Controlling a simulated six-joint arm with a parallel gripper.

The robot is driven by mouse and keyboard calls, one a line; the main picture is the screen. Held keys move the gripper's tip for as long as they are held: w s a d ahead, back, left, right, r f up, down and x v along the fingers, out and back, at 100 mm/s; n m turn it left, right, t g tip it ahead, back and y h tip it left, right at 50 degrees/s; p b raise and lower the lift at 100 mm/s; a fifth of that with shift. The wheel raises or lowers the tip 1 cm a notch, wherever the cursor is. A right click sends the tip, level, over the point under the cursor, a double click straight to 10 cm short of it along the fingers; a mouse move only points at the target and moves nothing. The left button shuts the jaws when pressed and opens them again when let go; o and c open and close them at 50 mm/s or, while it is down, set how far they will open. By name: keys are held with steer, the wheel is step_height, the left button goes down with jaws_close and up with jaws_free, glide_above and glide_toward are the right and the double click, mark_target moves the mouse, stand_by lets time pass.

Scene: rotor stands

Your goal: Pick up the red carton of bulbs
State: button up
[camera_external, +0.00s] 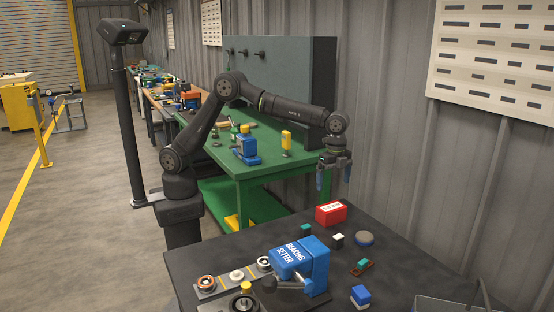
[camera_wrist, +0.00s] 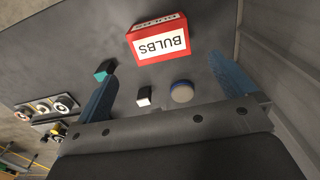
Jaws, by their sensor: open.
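The red carton of bulbs (camera_external: 331,214) stands on the dark table near its back edge. In the wrist view the carton (camera_wrist: 158,40) lies ahead of the fingers, with its white BULBS label showing upside down. My gripper (camera_external: 334,182) hangs above the table, over the carton's area and apart from it. In the wrist view my gripper (camera_wrist: 170,90) has its two blue fingers spread wide with nothing held between them.
Near the carton are a small white-topped block (camera_external: 338,240), a teal-topped block (camera_external: 306,230) and a round grey disc (camera_external: 365,238). A blue bearing setter (camera_external: 300,262) stands at the table's front. A corrugated wall (camera_external: 450,170) rises at the right.

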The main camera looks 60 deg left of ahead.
mark_target(332, 206)
step_height(332, 206, down, 8)
steer(key=shift+r, duration=0.15)
steer(key=f, duration=0.5)
steer(key=shift+d+f, duration=0.1)
steer(key=shift+d, duration=0.1)
steer(key=c, duration=0.7)
steer(key=shift+c, duration=0.6)
steer(key=shift+r, duration=0.2)
